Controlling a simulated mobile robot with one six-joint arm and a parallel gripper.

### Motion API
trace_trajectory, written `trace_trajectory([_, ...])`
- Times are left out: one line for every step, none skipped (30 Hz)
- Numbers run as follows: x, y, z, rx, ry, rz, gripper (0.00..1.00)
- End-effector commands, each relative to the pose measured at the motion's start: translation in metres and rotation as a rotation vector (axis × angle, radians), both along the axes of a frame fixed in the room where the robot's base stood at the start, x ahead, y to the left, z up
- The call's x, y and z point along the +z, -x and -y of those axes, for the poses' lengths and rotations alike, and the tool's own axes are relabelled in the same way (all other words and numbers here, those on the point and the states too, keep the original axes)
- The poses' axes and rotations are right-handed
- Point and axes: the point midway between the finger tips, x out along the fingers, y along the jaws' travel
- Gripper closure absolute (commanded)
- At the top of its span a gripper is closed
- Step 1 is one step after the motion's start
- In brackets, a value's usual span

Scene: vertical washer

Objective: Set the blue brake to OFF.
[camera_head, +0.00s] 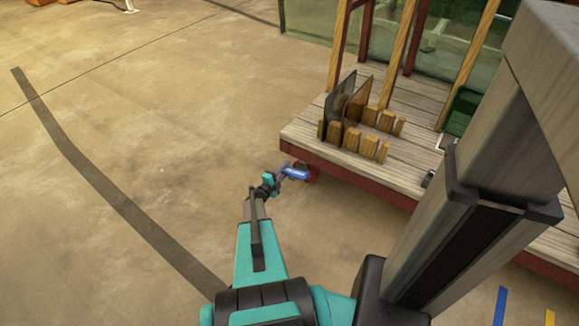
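The blue brake (297,173) is a small blue lever with a pale marking, at the front left corner of the wooden platform. It sits beside a red part (313,172) low at the platform's edge. My gripper (281,176) is at the left end of the blue lever, very close to it or touching it. My wrist and gripper are small in this view, and I cannot tell whether the fingers are open or shut on the lever. The brake's ON or OFF position cannot be read.
The wooden platform (300,134) holds a rack of wooden blocks (351,138) with dark panels (340,98) in it. Wooden posts and glass stand behind. A green crate (461,112) is at the right. The concrete floor (150,130) at left is clear, with a dark stripe.

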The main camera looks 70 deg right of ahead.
Motion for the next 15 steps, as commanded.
trace_trajectory([-0.002, 0.002, 0.008, 0.0, 0.0, 0.0, 0.73])
trace_trajectory([-0.002, 0.002, 0.011, 0.0, 0.0, 0.0, 0.73])
trace_trajectory([-0.002, 0.003, 0.015, 0.001, 0.0, 0.0, 0.73])
trace_trajectory([-0.002, 0.004, 0.018, 0.001, 0.0, -0.001, 0.73])
trace_trajectory([-0.002, 0.005, 0.02, 0.0, 0.0, -0.001, 0.73])
trace_trajectory([-0.002, 0.006, 0.023, 0.0, 0.0, -0.001, 0.73])
trace_trajectory([-0.001, 0.006, 0.025, 0.0, 0.0, -0.001, 0.73])
trace_trajectory([-0.001, 0.007, 0.026, 0.0, 0.0, -0.001, 0.73])
trace_trajectory([-0.001, 0.007, 0.028, 0.0, 0.0, -0.001, 0.73])
trace_trajectory([-0.001, 0.007, 0.028, 0.0, 0.0, -0.001, 0.73])
trace_trajectory([-0.001, 0.007, 0.029, 0.001, 0.0, -0.001, 0.73])
trace_trajectory([0.0, 0.008, 0.03, 0.001, 0.0, -0.001, 0.73])
trace_trajectory([0.0, 0.008, 0.03, 0.001, 0.0, -0.001, 0.73])
trace_trajectory([0.0, 0.008, 0.03, 0.001, 0.0, -0.001, 0.73])
trace_trajectory([0.0, 0.008, 0.03, 0.001, 0.0, -0.001, 0.73])
